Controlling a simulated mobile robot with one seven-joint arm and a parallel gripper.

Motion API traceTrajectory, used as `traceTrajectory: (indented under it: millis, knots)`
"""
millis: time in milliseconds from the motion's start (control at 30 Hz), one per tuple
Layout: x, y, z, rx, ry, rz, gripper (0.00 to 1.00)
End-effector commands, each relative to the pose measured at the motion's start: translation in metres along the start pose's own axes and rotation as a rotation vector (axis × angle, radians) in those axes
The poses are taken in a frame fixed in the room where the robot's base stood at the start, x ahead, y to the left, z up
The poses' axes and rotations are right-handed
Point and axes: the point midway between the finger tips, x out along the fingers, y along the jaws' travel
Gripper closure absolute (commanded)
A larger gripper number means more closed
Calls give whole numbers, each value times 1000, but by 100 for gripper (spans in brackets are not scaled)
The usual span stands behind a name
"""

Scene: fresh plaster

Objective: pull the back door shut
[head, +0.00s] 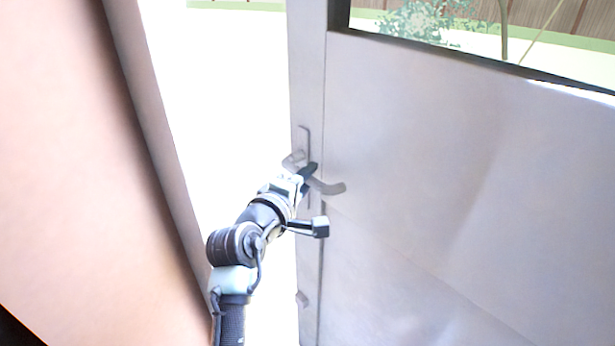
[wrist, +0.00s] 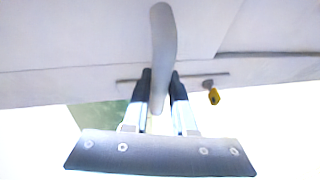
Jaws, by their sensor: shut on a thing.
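The back door (head: 430,140) is a pale grey-white panel with a window in its upper part. It stands ajar, with a bright gap between its edge and the frame on the left. A grey lever handle (head: 332,188) sits near the door's free edge, and a second lever (head: 292,161) shows at the edge's far side. My gripper (head: 309,170) is at the near handle. In the wrist view the handle (wrist: 163,45) runs between the two dark fingertips of my gripper (wrist: 160,82), which are shut on it. The exact contact is partly hidden in the head view.
A pinkish wall (head: 60,150) and the door frame (head: 145,90) stand close on the left of my arm. The opening between frame and door is clear to the bright outside. A small yellow thing (wrist: 213,97) hangs by the door edge in the wrist view.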

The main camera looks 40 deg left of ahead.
Motion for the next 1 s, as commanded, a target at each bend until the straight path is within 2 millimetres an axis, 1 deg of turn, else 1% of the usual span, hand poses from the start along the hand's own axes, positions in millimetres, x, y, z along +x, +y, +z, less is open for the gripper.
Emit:
traceTrajectory:
  millis: [367,567,767,1000]
  knots:
    - [0,-1,0,0,0,-1,100]
    - [1,-5,0,24,5,9,100]
    - [3,-16,1,111,24,46,100]
    - [7,-30,0,272,59,113,100]
